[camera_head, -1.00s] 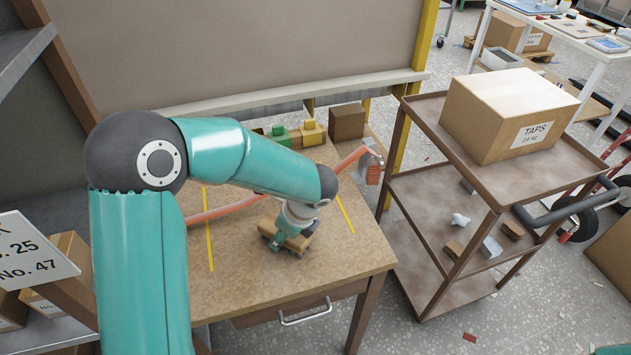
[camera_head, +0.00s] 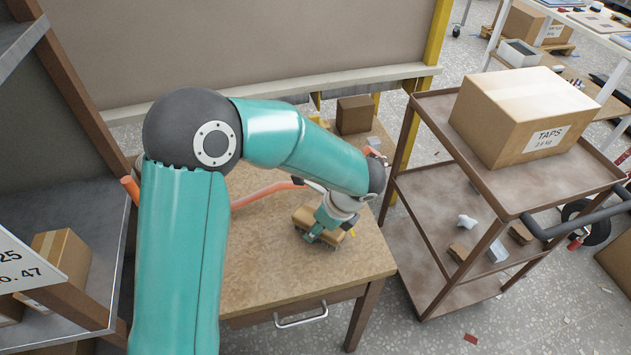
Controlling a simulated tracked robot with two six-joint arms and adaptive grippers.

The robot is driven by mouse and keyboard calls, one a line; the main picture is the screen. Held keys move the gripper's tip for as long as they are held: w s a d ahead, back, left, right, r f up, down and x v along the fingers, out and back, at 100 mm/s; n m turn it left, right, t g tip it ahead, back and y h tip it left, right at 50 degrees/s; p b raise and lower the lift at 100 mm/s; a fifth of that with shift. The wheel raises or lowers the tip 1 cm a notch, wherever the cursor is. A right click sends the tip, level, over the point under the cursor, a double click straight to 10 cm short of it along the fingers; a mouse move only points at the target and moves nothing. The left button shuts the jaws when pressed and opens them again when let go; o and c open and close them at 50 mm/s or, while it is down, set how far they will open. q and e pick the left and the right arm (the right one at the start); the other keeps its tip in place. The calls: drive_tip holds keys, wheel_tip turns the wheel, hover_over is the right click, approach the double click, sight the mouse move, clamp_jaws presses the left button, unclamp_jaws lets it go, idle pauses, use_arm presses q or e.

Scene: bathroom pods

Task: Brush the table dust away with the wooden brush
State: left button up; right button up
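The wooden brush (camera_head: 304,215) is a tan block low on the speckled tan tabletop (camera_head: 268,262), right of its middle. My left gripper (camera_head: 318,231) comes down on the brush from above, with its fingers closed about it. I cannot make out dust against the speckled surface. My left arm hides much of the table's left and back. My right gripper is out of view.
An orange-red hose (camera_head: 262,192) crosses the table behind the brush. A brown box (camera_head: 354,114) stands at the back. A rusty cart (camera_head: 497,183) with a carton (camera_head: 520,115) stands close on the right. The table's front right is bare.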

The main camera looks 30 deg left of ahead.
sight(309, 216)
use_arm(q)
drive_tip(key=r, duration=0.2)
drive_tip(key=r+p, duration=0.1)
drive_tip(key=shift+s+a+r, duration=0.1)
drive_tip(key=shift+s, duration=0.2)
drive_tip(key=shift+w+r+p, duration=0.2)
drive_tip(key=shift+r+p, duration=0.45)
drive_tip(key=shift+p, duration=0.1)
drive_tip(key=shift+r+p, duration=1.2)
drive_tip(key=shift+r, duration=0.3)
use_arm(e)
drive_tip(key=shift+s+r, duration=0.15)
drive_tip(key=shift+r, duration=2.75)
